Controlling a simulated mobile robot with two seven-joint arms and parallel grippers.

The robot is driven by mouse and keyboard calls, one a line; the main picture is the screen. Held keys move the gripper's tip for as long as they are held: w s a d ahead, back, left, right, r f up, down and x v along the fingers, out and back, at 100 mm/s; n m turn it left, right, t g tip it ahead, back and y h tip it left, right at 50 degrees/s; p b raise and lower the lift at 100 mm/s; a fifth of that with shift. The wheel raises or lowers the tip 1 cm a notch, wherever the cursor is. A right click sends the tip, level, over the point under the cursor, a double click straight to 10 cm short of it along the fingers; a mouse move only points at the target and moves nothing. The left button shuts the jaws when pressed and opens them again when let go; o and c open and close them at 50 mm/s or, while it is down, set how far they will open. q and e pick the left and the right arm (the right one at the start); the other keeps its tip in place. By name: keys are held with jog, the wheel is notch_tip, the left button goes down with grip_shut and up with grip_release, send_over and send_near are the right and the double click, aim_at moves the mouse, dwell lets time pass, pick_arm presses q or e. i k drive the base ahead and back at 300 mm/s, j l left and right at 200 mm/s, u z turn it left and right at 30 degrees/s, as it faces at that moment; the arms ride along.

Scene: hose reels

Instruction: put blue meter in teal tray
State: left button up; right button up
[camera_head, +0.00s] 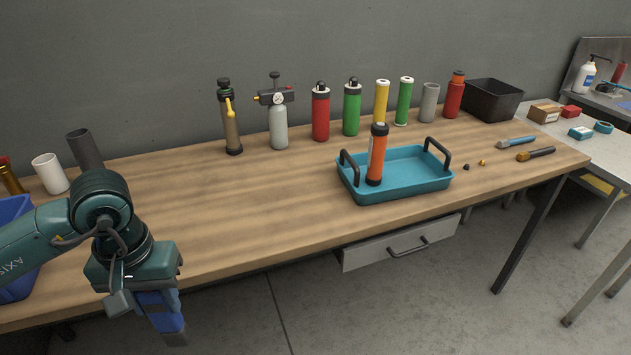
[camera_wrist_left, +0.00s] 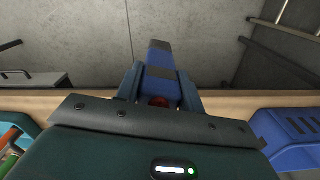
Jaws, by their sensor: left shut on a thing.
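My left gripper (camera_head: 158,300) points down at the front left of the bench, in front of its edge. It is shut on the blue meter (camera_head: 163,310), a blue block with a darker end that hangs below the jaws. The meter also shows in the left wrist view (camera_wrist_left: 161,57), sticking out between the fingers; part of it is hidden by the gripper. The teal tray (camera_head: 420,178) sits on the bench right of centre, well to the right of the gripper. It has two dark handles, and an orange cylinder with a black cap (camera_head: 377,155) stands upright in its left part.
A row of bottles and cylinders (camera_head: 352,108) stands along the back, with a black bin (camera_head: 493,99) at its right end. A blue crate (camera_head: 15,210) is at far left, near a white cup (camera_head: 50,173) and grey tube (camera_head: 84,150). The bench between gripper and tray is clear.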

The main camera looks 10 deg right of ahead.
aim_at(409, 175)
jog(key=i+l+z, duration=0.1)
jog(key=l, duration=0.3)
jog(key=i+l+z, duration=0.1)
jog(key=l, duration=0.3)
jog(key=i+l+z, duration=0.1)
jog(key=i+l, duration=0.15)
jog(key=i+l+z, duration=0.1)
jog(key=l, duration=0.4)
jog(key=i, duration=0.05)
